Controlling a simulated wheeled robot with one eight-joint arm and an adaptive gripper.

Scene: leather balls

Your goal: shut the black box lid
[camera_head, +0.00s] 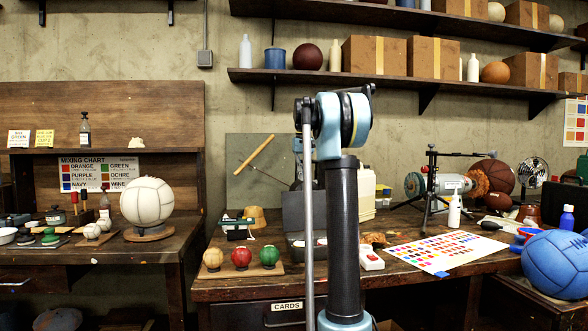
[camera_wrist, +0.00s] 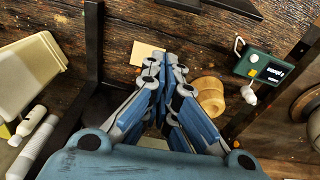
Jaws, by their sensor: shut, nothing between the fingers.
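The black box (camera_head: 293,212) stands on the workbench in the head view, behind my arm. Its dark lid appears raised at the back, and the arm's column hides its right part. In the wrist view, a dark upright edge (camera_wrist: 93,50) and a dark area lie left of my fingers; I cannot tell for certain that they are the box. My gripper (camera_wrist: 167,65) is shut and empty, above the bench in the wrist view. In the head view my arm hides most of it.
A wooden cup (camera_wrist: 208,96) and a green case (camera_wrist: 265,65) lie right of my fingers. A pale jug (camera_wrist: 32,68) stands at left. In the head view, several balls (camera_head: 240,256) sit on a board left of the box, and a color chart (camera_head: 440,248) lies right.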

